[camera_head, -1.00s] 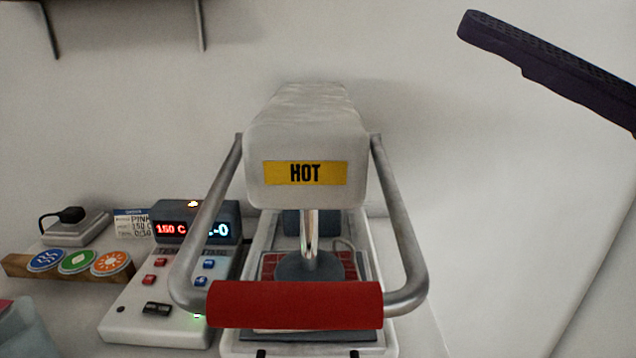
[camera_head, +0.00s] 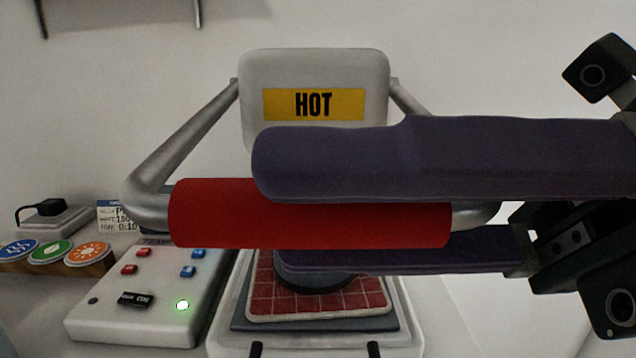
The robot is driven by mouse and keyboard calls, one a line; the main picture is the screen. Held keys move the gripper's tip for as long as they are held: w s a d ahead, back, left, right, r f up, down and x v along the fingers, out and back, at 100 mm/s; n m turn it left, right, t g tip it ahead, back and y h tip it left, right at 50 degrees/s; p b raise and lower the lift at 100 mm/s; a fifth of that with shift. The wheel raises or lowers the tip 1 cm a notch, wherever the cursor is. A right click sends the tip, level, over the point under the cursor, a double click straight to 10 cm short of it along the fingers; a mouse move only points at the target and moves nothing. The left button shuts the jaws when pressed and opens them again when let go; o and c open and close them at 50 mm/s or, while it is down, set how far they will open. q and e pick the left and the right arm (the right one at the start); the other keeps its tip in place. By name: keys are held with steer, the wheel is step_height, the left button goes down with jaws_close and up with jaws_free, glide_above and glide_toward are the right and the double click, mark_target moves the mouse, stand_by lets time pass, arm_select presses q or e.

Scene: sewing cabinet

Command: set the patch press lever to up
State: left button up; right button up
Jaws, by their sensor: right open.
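The patch press (camera_head: 314,65) stands in the middle, with a yellow HOT label on its light grey head. Its lever (camera_head: 178,150) is a metal bar bent around the head. A red grip (camera_head: 350,225) crosses the front, level with the area below the label. My right gripper (camera_head: 275,212) reaches in from the right and is open. One dark purple finger overlaps the grip's upper edge; the other shows below and behind it. The grip lies between the fingers; contact is unclear. My left gripper is not in view.
A checked red patch (camera_head: 360,297) lies on the press bed (camera_head: 235,330) under the head. A control box (camera_head: 100,315) with buttons and a green light stands left. Behind it are a wooden strip (camera_head: 98,268) with round badges and a small label card (camera_head: 112,214).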

steer(key=shift+a, duration=0.65)
jaws_close()
stand_by(1.0)
